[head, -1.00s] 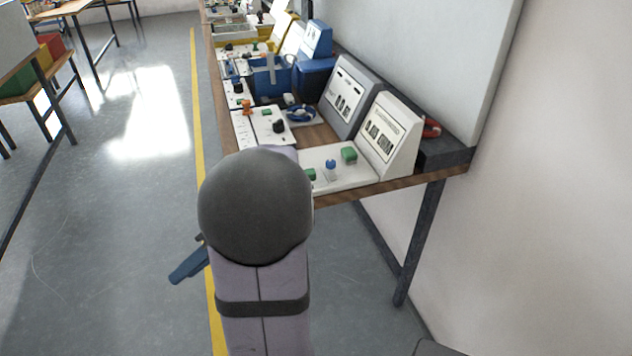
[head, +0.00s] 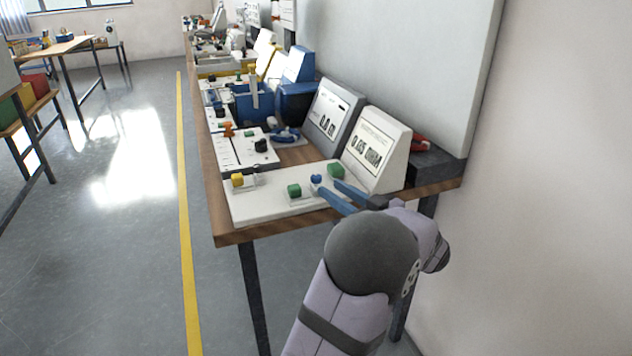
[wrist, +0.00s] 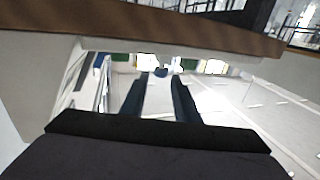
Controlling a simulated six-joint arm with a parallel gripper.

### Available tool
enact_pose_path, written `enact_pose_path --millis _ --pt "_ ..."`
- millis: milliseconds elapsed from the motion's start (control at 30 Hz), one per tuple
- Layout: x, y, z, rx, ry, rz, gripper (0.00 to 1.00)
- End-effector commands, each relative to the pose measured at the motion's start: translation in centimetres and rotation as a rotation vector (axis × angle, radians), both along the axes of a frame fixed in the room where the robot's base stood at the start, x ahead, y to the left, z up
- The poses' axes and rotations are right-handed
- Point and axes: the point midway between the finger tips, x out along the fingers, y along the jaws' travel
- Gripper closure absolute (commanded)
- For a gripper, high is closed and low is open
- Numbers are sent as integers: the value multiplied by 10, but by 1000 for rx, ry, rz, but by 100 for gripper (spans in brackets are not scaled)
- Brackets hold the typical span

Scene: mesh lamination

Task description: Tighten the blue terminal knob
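I cannot tell whether either finger touches the knob.
A white meter (head: 376,148) with a lit reading and a grey meter (head: 333,112) stand behind the panel. A red-handled tool (head: 421,143) lies by the wall. Floor left of the bench is clear.

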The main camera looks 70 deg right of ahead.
Motion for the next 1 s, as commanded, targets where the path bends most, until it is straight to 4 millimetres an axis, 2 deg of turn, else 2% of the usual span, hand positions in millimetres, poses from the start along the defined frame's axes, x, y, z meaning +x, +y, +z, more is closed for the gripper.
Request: enact_pose_path --millis 167,600,1000 --pt "12 -5 1 0 0 5 72" --pt "59 -28 1 1 2 5 72" --pt "66 -32 0 1 0 3 72"
